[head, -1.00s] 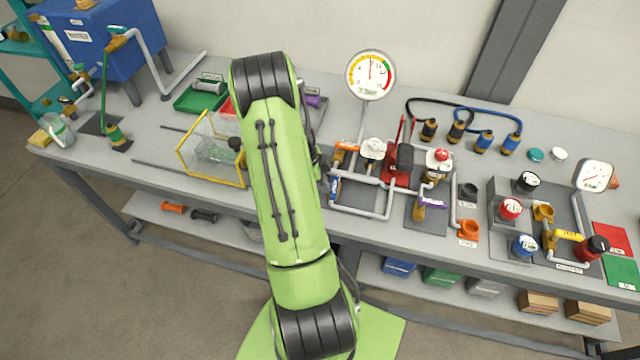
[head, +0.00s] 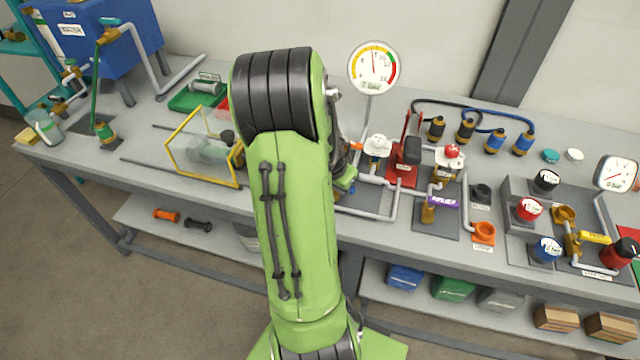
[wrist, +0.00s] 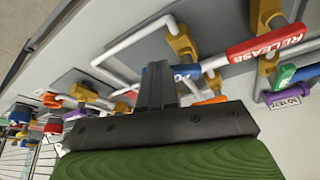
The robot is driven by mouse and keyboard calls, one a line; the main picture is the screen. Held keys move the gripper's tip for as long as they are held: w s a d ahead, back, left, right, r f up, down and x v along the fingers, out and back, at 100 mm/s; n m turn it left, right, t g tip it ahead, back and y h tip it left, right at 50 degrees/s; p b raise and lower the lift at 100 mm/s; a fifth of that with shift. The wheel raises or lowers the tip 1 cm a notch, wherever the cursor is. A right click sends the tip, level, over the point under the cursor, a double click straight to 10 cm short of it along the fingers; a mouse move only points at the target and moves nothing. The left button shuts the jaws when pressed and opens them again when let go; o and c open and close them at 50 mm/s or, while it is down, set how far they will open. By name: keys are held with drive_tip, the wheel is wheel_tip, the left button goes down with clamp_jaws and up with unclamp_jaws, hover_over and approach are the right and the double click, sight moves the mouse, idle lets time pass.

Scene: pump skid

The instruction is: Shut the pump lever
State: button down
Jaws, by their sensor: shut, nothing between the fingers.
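In the wrist view a blue lever (wrist: 187,73) with white letters, partly hidden, lies behind the fingers of my gripper (wrist: 157,70). I take it for the pump lever; only its first letters show. My gripper is shut and empty, its fingers overlapping the blue handle. Whether they touch it I cannot tell. A red lever marked RELEASE (wrist: 265,45) on a brass valve is to its right. In the head view my arm hides the blue lever and the fingertips; a small orange end of a handle (head: 356,146) shows beside the arm.
White pipes (head: 385,213) run around the valves. A red hand pump (head: 407,160), a purple relief lever (head: 443,201) and a round gauge (head: 374,68) stand close right of my arm. A yellow-framed clear guard (head: 205,155) is to the left.

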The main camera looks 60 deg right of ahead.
drive_tip(key=shift+s+d+f+n+t+b, duration=0.15)
drive_tip(key=shift+s+n+b, duration=0.15)
drive_tip(key=shift+n, duration=0.15)
drive_tip(key=shift+s+d+r+n+t+b, duration=0.15)
drive_tip(key=shift+n+b, duration=0.1)
drive_tip(key=shift+n, duration=0.2)
drive_tip(key=shift+w+f, duration=0.1)
drive_tip(key=shift+w+d, duration=0.45)
drive_tip(key=shift+w, duration=0.25)
